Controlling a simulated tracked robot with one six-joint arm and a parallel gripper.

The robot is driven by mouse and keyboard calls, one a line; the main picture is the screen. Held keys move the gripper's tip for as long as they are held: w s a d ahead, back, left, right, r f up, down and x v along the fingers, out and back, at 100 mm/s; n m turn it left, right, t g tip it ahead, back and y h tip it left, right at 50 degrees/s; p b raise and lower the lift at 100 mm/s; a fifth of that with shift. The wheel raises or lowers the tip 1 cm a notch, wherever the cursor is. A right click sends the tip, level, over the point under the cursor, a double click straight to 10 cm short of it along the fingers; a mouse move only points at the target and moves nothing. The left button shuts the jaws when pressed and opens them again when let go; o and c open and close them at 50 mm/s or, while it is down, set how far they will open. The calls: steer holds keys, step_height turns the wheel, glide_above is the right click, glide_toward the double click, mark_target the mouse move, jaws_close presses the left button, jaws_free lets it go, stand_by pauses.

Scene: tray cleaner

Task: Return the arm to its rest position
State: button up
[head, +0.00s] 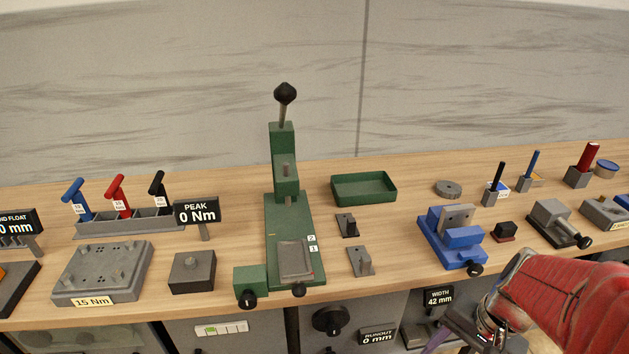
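My arm, in a red cover (575,305), reaches in from the lower right corner of the head view. My gripper (462,328) is at its end, low in the picture and in front of the bench's front edge. It is dark, small and partly cut off by the bottom edge, so its finger gap cannot be made out. I see nothing clearly held in it. The blue vise (450,247) stands on the bench above and to the left of the gripper.
The wooden bench (225,254) carries a green press (285,215), an empty green tray (363,188), coloured T-handle drivers in a rack (125,222), and a grey clamp (556,222) near the arm.

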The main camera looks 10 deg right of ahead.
steer(key=w+a+r+n+t+h, duration=0.1)
steer(key=w+a+r+n+t, duration=0.1)
steer(key=a+r+n, duration=0.3)
steer(key=w+a+r+n+t+h, duration=0.1)
steer(key=w+a+r+n+t, duration=0.1)
steer(key=a+r+n, duration=0.3)
steer(key=a+r, duration=0.3)
steer(key=r, duration=0.1)
steer(key=shift+r+t, duration=0.15)
steer(key=shift+t, duration=0.25)
